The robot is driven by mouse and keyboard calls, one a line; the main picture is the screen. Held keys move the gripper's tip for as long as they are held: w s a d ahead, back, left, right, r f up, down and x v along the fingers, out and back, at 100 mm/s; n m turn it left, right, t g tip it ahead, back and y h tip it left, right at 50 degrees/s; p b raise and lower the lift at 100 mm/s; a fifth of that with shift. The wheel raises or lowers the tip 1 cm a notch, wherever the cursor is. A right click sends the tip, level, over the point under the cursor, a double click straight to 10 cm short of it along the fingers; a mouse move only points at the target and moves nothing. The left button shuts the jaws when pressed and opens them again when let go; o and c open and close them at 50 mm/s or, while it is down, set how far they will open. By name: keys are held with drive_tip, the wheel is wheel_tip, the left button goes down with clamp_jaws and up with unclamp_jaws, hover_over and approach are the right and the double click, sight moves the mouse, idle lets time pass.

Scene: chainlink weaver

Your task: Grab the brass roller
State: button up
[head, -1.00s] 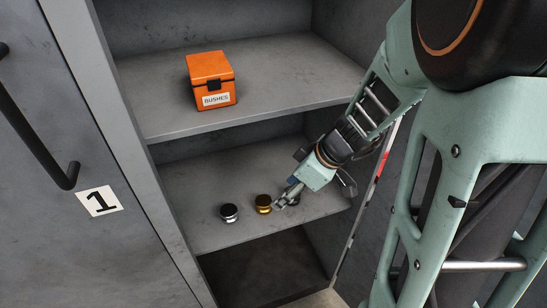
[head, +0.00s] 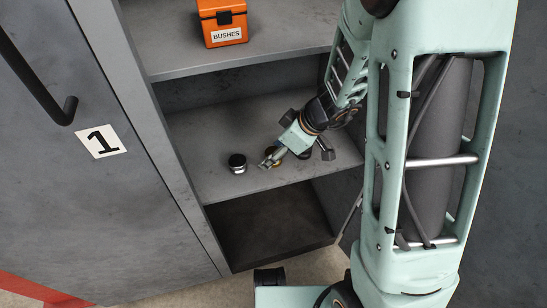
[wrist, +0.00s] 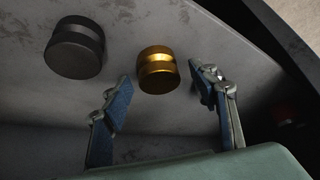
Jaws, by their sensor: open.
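The brass roller (wrist: 158,70), a short grooved gold cylinder, stands on the middle shelf of the open cabinet. In the head view, the brass roller (head: 278,164) is mostly hidden behind my gripper (head: 268,161). In the wrist view, my gripper (wrist: 160,77) is open. The brass roller lies between its two blue-padded fingertips, slightly beyond them, with visible gaps on both sides. I cannot tell whether the fingers reach down beside it.
A dark roller (wrist: 75,48) stands beside the brass one. A silver-and-black roller (head: 238,163) stands left in the head view. An orange BUSHES box (head: 222,25) sits on the shelf above. The cabinet's side wall (head: 152,130) bounds the shelf on the left.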

drive_tip(key=shift+w+a+f, duration=0.1)
drive_tip(key=shift+a+f, duration=0.05)
drive_tip(key=shift+f, duration=0.1)
drive_tip(key=shift+c, duration=0.6)
drive_tip(key=c, duration=1.3)
clamp_jaws()
drive_tip(key=shift+r, duration=0.15)
